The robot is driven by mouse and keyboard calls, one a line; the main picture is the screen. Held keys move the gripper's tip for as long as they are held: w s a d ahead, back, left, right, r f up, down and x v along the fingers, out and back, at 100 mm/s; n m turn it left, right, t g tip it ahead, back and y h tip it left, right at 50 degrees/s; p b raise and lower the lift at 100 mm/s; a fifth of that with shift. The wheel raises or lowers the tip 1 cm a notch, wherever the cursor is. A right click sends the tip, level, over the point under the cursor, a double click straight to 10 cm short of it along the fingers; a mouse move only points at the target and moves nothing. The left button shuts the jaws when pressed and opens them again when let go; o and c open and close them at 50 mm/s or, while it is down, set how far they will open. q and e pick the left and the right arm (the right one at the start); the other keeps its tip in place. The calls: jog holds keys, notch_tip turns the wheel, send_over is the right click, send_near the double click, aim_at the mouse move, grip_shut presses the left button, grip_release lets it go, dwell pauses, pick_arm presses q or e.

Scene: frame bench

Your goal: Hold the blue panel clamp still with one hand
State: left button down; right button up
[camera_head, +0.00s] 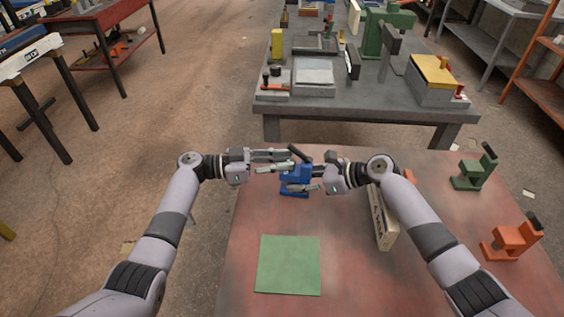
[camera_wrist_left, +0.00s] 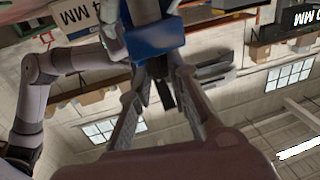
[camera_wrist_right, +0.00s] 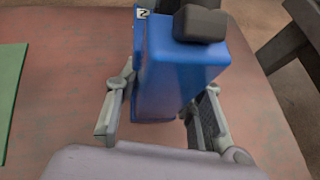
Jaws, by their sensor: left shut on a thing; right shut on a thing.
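The blue panel clamp (camera_head: 295,180) is near the far edge of the red bench, its black handle (camera_head: 299,153) tilted up. My right gripper (camera_head: 314,187) is shut on its blue body from the right. The right wrist view shows the blue body (camera_wrist_right: 178,75) between its fingers. My left gripper (camera_head: 280,161) reaches in from the left and is shut at the clamp's handle side. In the left wrist view its fingers close on a dark part beneath the blue body (camera_wrist_left: 152,32). The exact left contact is partly hidden.
On the red bench (camera_head: 350,280) lie a green square (camera_head: 289,265) and a standing beige board (camera_head: 382,219) under my right arm. A green clamp (camera_head: 472,173) and an orange clamp (camera_head: 510,241) stand at right. A grey bench (camera_head: 390,105) with tools stands beyond.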

pick_arm(q)
jog(key=shift+w+f+m+g, duration=0.15)
jog(key=shift+m+g, duration=0.35)
jog(key=shift+g, duration=0.5)
jog(key=shift+m+g, duration=0.3)
jog(key=c, duration=1.8)
grip_release()
jog(key=a, duration=1.2)
jog(key=shift+s, duration=0.3)
